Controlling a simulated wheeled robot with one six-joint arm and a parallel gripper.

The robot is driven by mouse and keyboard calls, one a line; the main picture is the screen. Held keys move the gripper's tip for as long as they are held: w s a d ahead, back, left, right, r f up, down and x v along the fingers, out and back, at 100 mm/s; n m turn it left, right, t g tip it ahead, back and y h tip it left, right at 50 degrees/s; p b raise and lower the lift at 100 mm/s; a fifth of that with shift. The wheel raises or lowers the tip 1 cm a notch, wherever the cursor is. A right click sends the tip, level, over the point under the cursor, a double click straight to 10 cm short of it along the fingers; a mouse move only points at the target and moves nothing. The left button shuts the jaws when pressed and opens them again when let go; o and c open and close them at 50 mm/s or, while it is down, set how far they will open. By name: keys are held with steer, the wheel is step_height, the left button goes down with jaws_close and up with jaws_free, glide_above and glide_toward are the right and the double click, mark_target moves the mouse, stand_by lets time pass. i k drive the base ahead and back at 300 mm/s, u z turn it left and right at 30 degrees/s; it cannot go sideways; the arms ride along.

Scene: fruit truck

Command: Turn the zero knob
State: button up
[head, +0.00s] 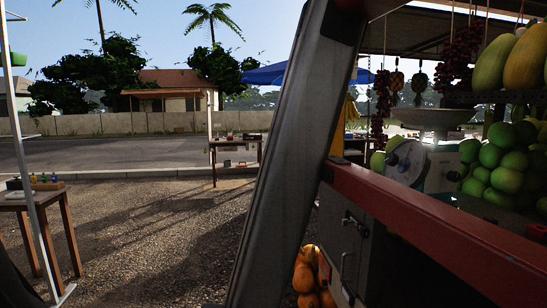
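A scale (440,168) with a pale body stands on the fruit truck's counter at the right. Its wide round pan (433,118) is on top, and its round dial (407,162) faces left toward the yard. I cannot make out the zero knob at this size and angle. My gripper is not in view, so its distance from the scale does not show.
A thick dark slanted post (290,150) crosses the middle. The counter's red edge (430,220) runs along the right. Green fruit (505,160) is piled beside the scale. A wooden table (40,200) stands at left; the gravel between is clear.

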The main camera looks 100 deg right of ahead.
mark_target(391, 159)
steer(key=z, duration=3.75)
steer(key=k, duration=0.3)
steer(key=z, duration=0.9)
